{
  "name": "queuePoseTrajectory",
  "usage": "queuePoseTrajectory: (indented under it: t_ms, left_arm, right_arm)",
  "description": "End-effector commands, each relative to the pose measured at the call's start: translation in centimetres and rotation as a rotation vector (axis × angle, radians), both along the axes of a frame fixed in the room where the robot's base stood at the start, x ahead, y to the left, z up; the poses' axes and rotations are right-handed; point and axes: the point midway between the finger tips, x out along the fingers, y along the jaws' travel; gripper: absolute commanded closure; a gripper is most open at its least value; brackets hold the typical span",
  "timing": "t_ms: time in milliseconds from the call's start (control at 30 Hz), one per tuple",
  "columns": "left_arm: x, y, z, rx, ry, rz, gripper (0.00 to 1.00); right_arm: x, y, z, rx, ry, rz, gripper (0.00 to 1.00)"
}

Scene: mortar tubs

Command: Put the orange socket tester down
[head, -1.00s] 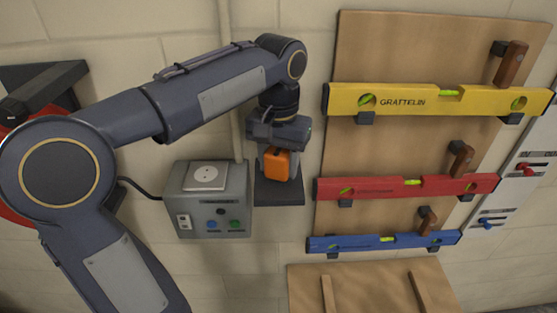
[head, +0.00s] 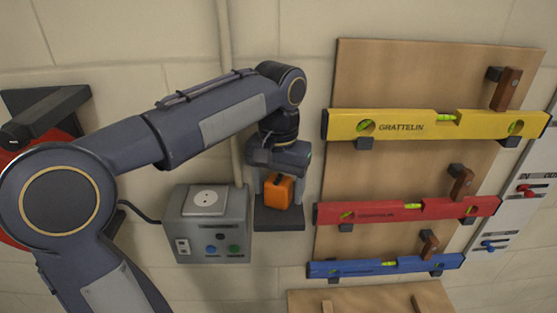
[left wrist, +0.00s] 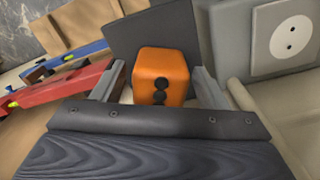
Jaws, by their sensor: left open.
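The orange socket tester (head: 277,192) stands on a small dark shelf (head: 279,220) on the wall. It also shows in the left wrist view (left wrist: 161,68), with its dark round marks facing the camera and the dark shelf (left wrist: 150,35) behind it. My left gripper (head: 278,186) is over the tester. Its fingers are open, one on each side of the tester, and in the left wrist view (left wrist: 160,88) a gap shows on both sides. My right gripper is not in view.
A grey socket box (head: 208,228) with a white outlet (head: 205,201) is just left of the shelf. To the right, a wooden board (head: 400,75) carries yellow (head: 430,125), red (head: 400,211) and blue (head: 385,265) levels. A red object (head: 60,140) is at far left.

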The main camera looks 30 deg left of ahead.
Motion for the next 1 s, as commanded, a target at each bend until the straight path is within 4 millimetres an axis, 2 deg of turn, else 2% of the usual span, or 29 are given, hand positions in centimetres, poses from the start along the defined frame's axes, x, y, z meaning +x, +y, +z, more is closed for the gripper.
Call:
queuePoseTrajectory:
  t_ms: [300,533,800,933,1000]
  left_arm:
    - [0.1,0.0,7.0,0.0,-0.004,0.0,0.33]
    - [0.1,-0.1,11.0,-0.001,-0.002,-0.001,0.33]
    - [0.1,0.0,12.2,0.0,-0.001,0.0,0.33]
    - [-0.7,0.2,11.7,-0.008,-0.019,-0.011,0.33]
    - [-1.7,0.4,10.8,-0.022,-0.047,-0.03,0.33]
  right_arm:
    - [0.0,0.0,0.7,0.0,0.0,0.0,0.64]
    - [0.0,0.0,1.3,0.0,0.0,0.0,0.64]
    - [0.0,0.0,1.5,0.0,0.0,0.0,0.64]
    - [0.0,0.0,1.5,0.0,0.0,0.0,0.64]
    - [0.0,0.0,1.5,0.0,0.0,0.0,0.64]
